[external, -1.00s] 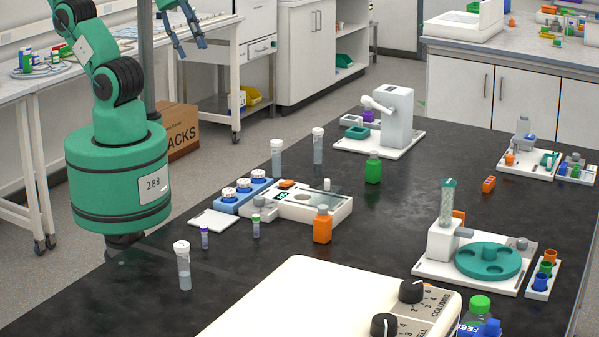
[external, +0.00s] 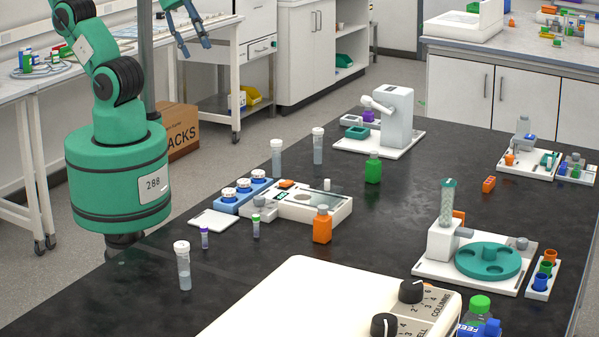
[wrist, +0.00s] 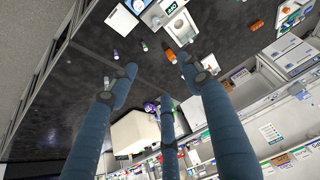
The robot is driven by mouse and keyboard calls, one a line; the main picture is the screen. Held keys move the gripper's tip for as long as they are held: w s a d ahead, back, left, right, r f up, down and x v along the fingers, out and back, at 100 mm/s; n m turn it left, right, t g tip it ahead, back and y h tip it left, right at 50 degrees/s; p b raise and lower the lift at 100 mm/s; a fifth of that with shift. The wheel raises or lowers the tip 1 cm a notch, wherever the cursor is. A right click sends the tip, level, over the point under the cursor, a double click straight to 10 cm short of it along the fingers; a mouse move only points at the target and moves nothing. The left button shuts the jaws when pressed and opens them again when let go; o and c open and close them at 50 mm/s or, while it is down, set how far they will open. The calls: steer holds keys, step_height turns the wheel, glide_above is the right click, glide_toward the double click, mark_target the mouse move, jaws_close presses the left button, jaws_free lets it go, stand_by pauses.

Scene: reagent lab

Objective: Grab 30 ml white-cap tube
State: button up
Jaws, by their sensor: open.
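Three clear tubes with white caps stand upright on the black bench in the external view: one at the near left (external: 184,268), one behind the blue rack (external: 276,158) and one to its right (external: 318,147). Volume marks are too small to read. My gripper (external: 197,50) is at the top of the external view, raised, with blue fingers spread and empty. In the wrist view its fingers (wrist: 160,78) are apart with nothing between them. A small tube-like thing (wrist: 106,82) shows left of the fingers; I cannot tell which tube it is.
A purple-capped vial (external: 204,239), a green-capped vial (external: 256,227) and an orange bottle (external: 322,226) stand between the tubes. A blue rack (external: 260,183) and a white balance (external: 335,208) sit close by. A large cream device (external: 290,300) fills the front.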

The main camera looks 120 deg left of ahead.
steer(key=w+a+f+n+y+p, duration=0.1)
steer(key=w+a+f+n, duration=0.2)
steer(key=w+a, duration=0.55)
steer(key=n+g+y+p, duration=0.2)
steer(key=n+p, duration=0.1)
steer(key=n, duration=0.3)
glide_above(316, 129)
steer(key=s+d, duration=0.3)
step_height(316, 129, down, 22)
steer(key=shift+d+r, duration=0.15)
steer(key=shift+r, duration=0.05)
steer(key=shift+f+g+b, duration=0.15)
steer(key=shift+g+b, duration=0.15)
steer(key=shift+b+x, duration=0.55)
steer(key=shift+x, duration=3.6)
steer(key=shift+w, duration=0.1)
steer(key=shift+b+x, duration=0.5)
steer(key=shift+x, duration=2.1)
